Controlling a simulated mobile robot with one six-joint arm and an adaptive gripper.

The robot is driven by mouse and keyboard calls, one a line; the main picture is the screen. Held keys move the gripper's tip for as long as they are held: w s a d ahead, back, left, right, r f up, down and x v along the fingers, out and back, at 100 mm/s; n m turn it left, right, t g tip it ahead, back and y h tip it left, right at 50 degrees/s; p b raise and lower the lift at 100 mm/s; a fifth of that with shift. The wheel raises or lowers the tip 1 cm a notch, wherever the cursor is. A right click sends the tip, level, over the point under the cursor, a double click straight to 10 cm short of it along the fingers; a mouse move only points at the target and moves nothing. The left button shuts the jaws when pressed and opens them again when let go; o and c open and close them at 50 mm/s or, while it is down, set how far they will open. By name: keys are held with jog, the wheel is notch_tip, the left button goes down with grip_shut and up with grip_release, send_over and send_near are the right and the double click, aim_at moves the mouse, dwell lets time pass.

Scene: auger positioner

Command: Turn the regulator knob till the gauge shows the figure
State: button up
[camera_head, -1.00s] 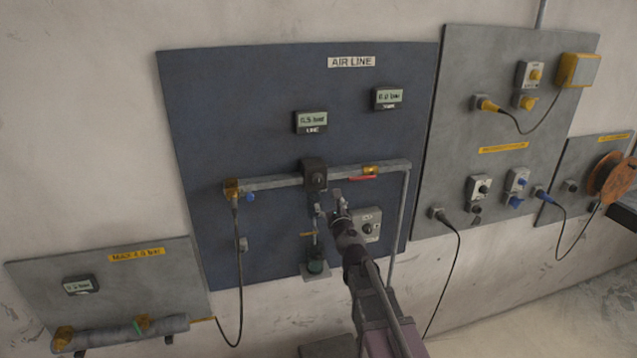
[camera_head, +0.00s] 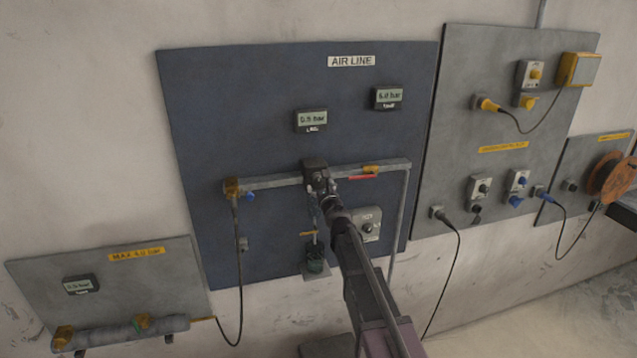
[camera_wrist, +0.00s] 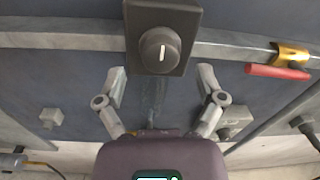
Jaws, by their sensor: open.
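The regulator is a dark box with a round knob (camera_wrist: 160,51) bearing a white mark that points nearly straight up, tilted a little right. In the head view the regulator (camera_head: 314,166) sits on the grey pipe, its knob mostly hidden by my gripper. My gripper (camera_wrist: 161,72) is open and empty, its two fingers below and to either side of the knob, apart from it. The line gauge (camera_head: 311,120) seems to read 0.5 bar, though blurred. The second gauge (camera_head: 387,97) at upper right seems to read 6.0 bar.
A red-handled valve (camera_wrist: 279,72) sits on the pipe right of the regulator. A grey box (camera_head: 367,224) is on the panel right of my arm. A lower-left panel carries a small gauge (camera_head: 81,285) and a "MAX 4.0 bar" label (camera_head: 137,254).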

aim_at(319, 182)
jog(key=shift+x, duration=1.6)
jog(key=c, duration=1.2)
